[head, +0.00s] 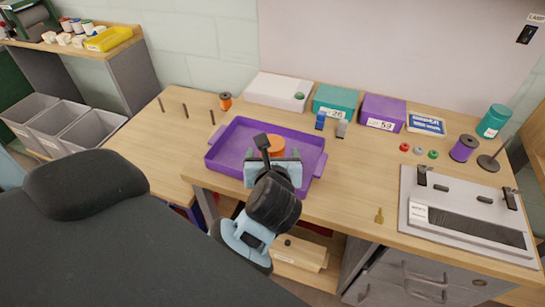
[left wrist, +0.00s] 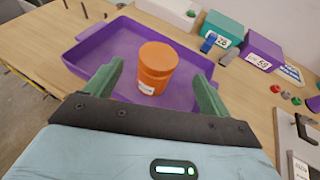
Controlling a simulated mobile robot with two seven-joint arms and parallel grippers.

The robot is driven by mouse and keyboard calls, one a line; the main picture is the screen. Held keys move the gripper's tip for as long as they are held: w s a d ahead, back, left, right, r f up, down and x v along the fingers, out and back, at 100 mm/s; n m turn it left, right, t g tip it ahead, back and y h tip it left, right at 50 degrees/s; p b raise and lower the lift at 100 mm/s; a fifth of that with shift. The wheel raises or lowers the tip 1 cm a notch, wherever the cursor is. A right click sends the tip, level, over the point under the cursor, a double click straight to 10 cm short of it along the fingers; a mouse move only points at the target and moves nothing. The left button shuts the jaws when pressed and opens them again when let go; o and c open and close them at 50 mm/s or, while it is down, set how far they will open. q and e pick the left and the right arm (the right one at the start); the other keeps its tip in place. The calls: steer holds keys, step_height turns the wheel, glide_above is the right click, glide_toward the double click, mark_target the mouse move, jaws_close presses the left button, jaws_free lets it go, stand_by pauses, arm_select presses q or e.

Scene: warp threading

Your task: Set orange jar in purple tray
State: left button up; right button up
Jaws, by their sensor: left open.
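The orange jar (left wrist: 156,66) stands upright inside the purple tray (left wrist: 97,46), near its middle, with a white label low on its side. My open left gripper (left wrist: 158,78) has its green fingers on either side of the jar, with visible gaps, and is not holding it. In the head view the left gripper (head: 272,163) is over the front part of the tray (head: 232,143) and hides most of the jar (head: 276,142). My right gripper is not in view.
Behind the tray are a white box (head: 275,90), a teal box (head: 335,101) and a purple box (head: 382,112). Blue and grey clips stand just right of the tray. An orange spool (head: 225,101) stands behind its left corner. A grey loom-like device (head: 465,215) lies right; bench between is mostly clear.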

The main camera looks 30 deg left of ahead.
arm_select(q)
steer(key=shift+v, duration=0.75)
steer(key=s+a+m+t+y, duration=0.25)
steer(key=s+m+t, duration=0.25)
steer(key=m, duration=0.5)
steer(key=s+d+f+m+g+h, duration=0.2)
steer(key=s+d+f+m+h, duration=0.45)
steer(key=f+m, duration=0.55)
steer(key=s+d+f+m+g+h, duration=0.1)
steer(key=s+d+f+m+h, duration=0.55)
steer(key=m, duration=0.95)
steer(key=s+a+f+m+g, duration=0.2)
steer(key=s+f+m, duration=0.1)
steer(key=s+f, duration=0.2)
steer(key=s+a+f+m+g, duration=0.2)
steer(key=s+f+m+g, duration=0.1)
steer(key=s+f, duration=0.3)
steer(key=s+y, duration=0.1)
steer(key=s, duration=0.1)
steer(key=shift+s+a+m+g, duration=0.3)
steer(key=shift+s, duration=0.05)
